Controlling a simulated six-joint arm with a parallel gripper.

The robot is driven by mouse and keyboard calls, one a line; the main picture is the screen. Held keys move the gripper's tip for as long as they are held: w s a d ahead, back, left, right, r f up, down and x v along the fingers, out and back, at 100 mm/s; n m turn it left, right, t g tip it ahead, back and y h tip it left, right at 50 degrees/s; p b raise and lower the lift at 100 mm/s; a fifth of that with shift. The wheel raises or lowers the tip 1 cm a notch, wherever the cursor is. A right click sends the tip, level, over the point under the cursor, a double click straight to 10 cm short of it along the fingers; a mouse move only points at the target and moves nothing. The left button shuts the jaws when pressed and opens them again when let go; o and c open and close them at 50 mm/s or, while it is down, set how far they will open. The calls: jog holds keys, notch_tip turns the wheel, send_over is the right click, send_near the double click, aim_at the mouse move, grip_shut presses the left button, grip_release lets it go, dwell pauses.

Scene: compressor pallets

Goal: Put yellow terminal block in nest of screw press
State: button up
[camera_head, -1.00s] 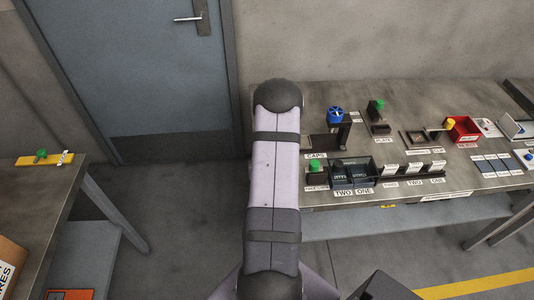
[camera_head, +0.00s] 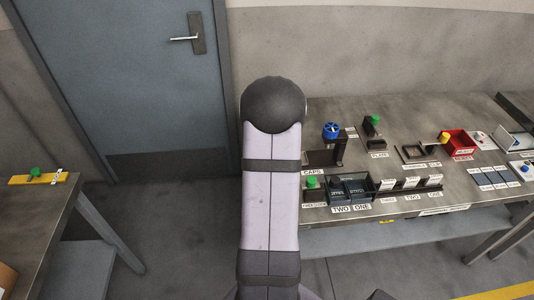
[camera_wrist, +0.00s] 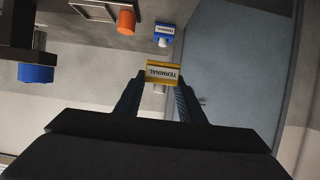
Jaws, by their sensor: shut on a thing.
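The yellow terminal block (camera_wrist: 162,73), labelled TERMINAL, is held between the fingertips of my gripper (camera_wrist: 160,80) in the wrist view. Its label appears upside down. My gripper is shut on it, and the block is clear of any surface. My gripper does not show in the head view, where my arm fills the middle. A blue handwheel (camera_head: 331,130) on a dark upright frame (camera_head: 341,148), which looks like the screw press, stands on the right bench. Its nest cannot be made out.
The wrist view also shows a blue labelled block (camera_wrist: 163,37), an orange cylinder (camera_wrist: 127,20) and a blue cylinder (camera_wrist: 36,73). On the right bench are dark bins (camera_head: 350,188), a red box (camera_head: 459,142) and a green-topped fixture (camera_head: 373,124). A door (camera_head: 130,90) is behind.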

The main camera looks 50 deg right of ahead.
jog(key=s+d+r+m+g+h+b, duration=0.2)
jog(key=d+r+m+g+b, duration=0.3)
jog(key=d, duration=0.5)
jog(key=s+d+r+m+g+h+b, duration=0.2)
jog(key=d+r+m+g+b, duration=0.1)
jog(key=d+r+m+g, duration=0.5)
jog(key=shift+s+a+f+m+g+y+b, duration=0.1)
jog(key=shift+a+f+m+g+y+b, duration=0.7)
jog(key=shift+f, duration=2.8)
jog(key=shift+s+a+f+m+g+y+b, duration=0.1)
jog(key=shift+a+f+m+g+y+b, duration=0.65)
jog(key=shift+f, duration=2.8)
jog(key=shift+s+a+f+m+g+y+b, duration=0.1)
jog(key=shift+a+f+m+g+y+b, duration=0.25)
jog(key=shift+a+f+m+g, duration=2.05)
jog(key=d+f+n+t, duration=0.2)
jog(key=d+n, duration=0.1)
jog(key=shift+f, duration=0.4)
jog(key=o, duration=1)
jog(key=shift+o, duration=0.2)
